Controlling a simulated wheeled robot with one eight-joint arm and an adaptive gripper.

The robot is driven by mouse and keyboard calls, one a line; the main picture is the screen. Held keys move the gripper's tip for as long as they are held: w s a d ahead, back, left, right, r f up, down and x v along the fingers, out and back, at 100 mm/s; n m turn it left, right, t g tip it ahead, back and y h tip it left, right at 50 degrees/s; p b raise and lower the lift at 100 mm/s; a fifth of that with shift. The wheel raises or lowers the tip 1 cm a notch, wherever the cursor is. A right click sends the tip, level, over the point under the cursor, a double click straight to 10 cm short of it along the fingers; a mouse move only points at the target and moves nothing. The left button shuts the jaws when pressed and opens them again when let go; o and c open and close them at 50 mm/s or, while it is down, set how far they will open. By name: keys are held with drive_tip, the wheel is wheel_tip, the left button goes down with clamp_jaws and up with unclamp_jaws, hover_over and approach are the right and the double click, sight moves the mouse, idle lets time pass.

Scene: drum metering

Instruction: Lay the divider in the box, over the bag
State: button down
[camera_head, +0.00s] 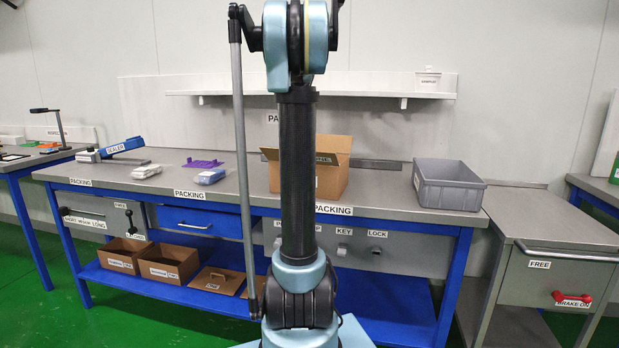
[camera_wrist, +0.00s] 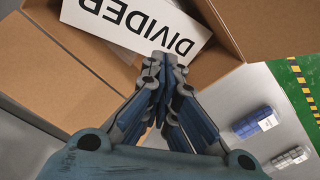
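The divider is a cardboard sheet with a white label reading DIVIDER (camera_wrist: 140,24), upside down in the wrist view. My gripper (camera_wrist: 165,62) has its fingertips together at the label's lower edge and looks shut on the divider. The contact itself is hidden by the fingers. The open cardboard box (camera_head: 335,180) stands on the packing table in the head view, partly behind my arm. Its brown cardboard surrounds the divider in the wrist view. Whether the divider touches the box is unclear. No bag shows inside the box. My gripper is out of the head view.
A grey bin (camera_head: 448,187) stands right of the box on the packing table (camera_head: 390,202). Left of the box lie a blue-white packet (camera_head: 209,176), a grey packet (camera_head: 147,171) and a purple piece (camera_head: 203,163). Cardboard boxes (camera_head: 170,264) sit on the lower shelf.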

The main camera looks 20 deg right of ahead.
drive_tip(key=shift+r, duration=1.85)
